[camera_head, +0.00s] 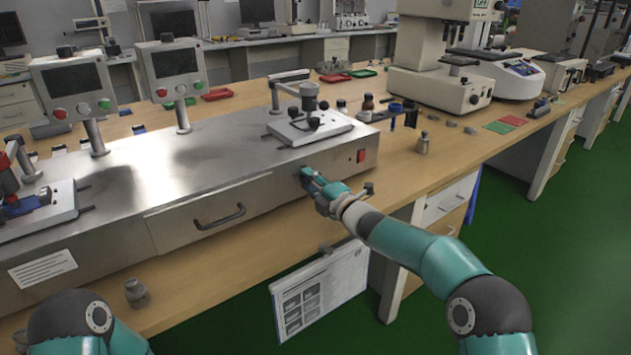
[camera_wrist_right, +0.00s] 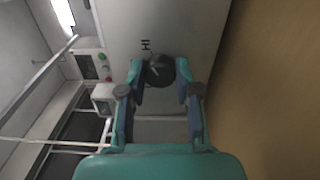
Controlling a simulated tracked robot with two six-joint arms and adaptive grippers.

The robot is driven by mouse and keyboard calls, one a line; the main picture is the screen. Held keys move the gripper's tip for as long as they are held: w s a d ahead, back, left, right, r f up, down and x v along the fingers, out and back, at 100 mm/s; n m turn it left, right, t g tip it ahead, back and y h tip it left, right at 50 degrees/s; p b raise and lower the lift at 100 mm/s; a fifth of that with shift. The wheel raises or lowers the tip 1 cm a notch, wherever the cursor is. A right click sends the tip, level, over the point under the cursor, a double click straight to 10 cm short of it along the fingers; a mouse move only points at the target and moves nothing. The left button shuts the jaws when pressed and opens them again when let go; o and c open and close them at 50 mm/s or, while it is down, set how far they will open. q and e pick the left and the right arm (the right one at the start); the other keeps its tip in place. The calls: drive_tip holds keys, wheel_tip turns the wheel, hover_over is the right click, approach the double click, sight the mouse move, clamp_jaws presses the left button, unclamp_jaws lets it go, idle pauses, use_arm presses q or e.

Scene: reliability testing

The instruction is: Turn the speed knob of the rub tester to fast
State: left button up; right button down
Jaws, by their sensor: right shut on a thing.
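The rub tester (camera_head: 250,160) is a long brushed-metal box on the wooden bench, with a drawer handle and a red switch on its front. My right gripper (camera_head: 309,176) is at its front face, left of the red switch (camera_head: 361,156). In the right wrist view the round black speed knob (camera_wrist_right: 160,69) sits between the fingertips, with a light pointer on it and a small H-like mark beside it. The right gripper (camera_wrist_right: 161,82) is shut on the knob. In the head view the gripper mostly hides the knob. My left gripper is out of view; only its arm shows.
The drawer handle (camera_head: 219,217) sticks out left of my right gripper. A metal weight (camera_head: 137,293) stands on the bench in front, and another (camera_head: 423,143) stands to the right. A printed sheet (camera_head: 320,287) hangs below the bench edge.

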drive_tip(key=shift+w+d, duration=0.1)
drive_tip(key=shift+d, duration=0.1)
drive_tip(key=c, duration=0.8)
unclamp_jaws()
drive_tip(key=shift+a, duration=0.1)
drive_tip(key=shift+f, duration=0.1)
drive_tip(key=v, duration=1.2)
